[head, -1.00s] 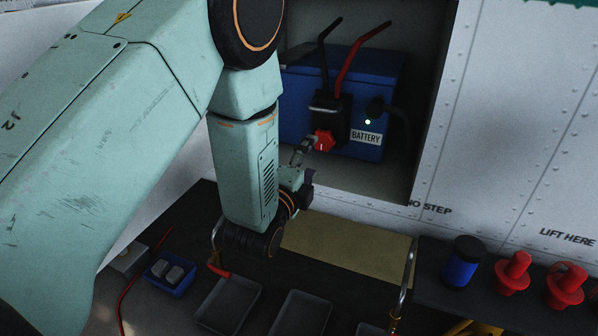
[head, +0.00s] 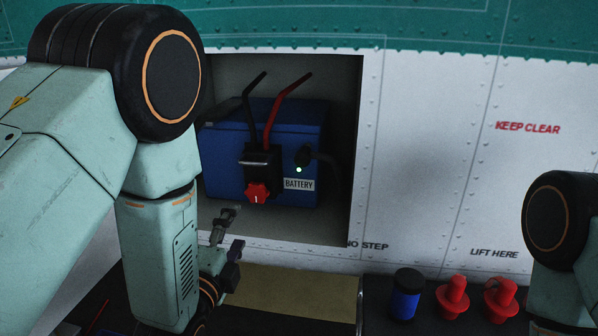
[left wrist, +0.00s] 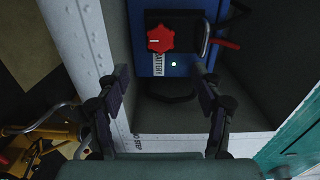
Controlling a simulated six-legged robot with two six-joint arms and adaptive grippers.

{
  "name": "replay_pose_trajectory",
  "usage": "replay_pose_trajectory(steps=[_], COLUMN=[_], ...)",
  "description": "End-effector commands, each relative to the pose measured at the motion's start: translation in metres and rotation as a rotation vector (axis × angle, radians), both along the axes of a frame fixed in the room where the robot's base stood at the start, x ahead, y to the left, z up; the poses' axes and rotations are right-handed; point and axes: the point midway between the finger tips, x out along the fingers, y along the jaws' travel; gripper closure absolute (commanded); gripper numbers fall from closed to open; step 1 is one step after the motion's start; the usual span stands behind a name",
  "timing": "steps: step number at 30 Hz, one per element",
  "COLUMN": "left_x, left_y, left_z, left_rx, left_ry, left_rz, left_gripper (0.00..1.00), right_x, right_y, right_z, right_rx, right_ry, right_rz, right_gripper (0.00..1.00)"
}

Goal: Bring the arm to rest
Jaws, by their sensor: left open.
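My left gripper (head: 232,232) is open and empty, in front of the lower edge of the battery bay. In the left wrist view its two fingers (left wrist: 162,77) stand wide apart with nothing between them. A red knob (head: 257,193) sits on a black block on the front of the blue battery (head: 225,165), above and to the right of the fingertips and apart from them. The knob also shows in the left wrist view (left wrist: 160,39), beyond the fingers. Part of my right arm shows at the right edge; its gripper is out of view.
The bay wall (head: 343,205) surrounds the battery. A green light (head: 299,170) glows beside a black plug. Below, a blue-and-black cylinder (head: 405,295) and red plugs (head: 453,297) stand on a dark surface.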

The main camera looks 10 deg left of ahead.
Motion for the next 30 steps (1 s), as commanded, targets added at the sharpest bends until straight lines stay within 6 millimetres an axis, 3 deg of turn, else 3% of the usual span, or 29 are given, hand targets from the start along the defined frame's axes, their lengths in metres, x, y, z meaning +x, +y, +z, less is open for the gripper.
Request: replay_pose_trajectory(steps=[5,11,17,21,27,30], left_x=[-0.004,-0.040,-0.127,-0.206,-0.308,-0.336], left_y=[0.002,0.011,0.023,0.028,0.030,0.031], left_z=[-0.030,-0.105,-0.196,-0.244,-0.279,-0.288], left_rx=[-0.263,-0.679,-1.049,-1.203,-1.233,-1.220], left_ry=[0.147,0.463,0.798,0.982,1.168,1.211], left_rz=[0.026,0.194,0.555,0.860,1.170,1.228], left_gripper=[0.33,0.33,0.33,0.33,0.33,0.33], right_x=[0.000,0.000,0.000,0.000,0.000,0.000], right_y=[0.000,0.000,0.000,0.000,0.000,0.000], right_z=[0.000,0.000,0.000,0.000,0.000,0.000], right_rx=[0.000,0.000,0.000,0.000,0.000,0.000], right_ry=[0.000,0.000,0.000,0.000,0.000,0.000], right_rz=[0.000,0.000,0.000,0.000,0.000,0.000], right_gripper=[0.60,0.60,0.60,0.60,0.60,0.60])
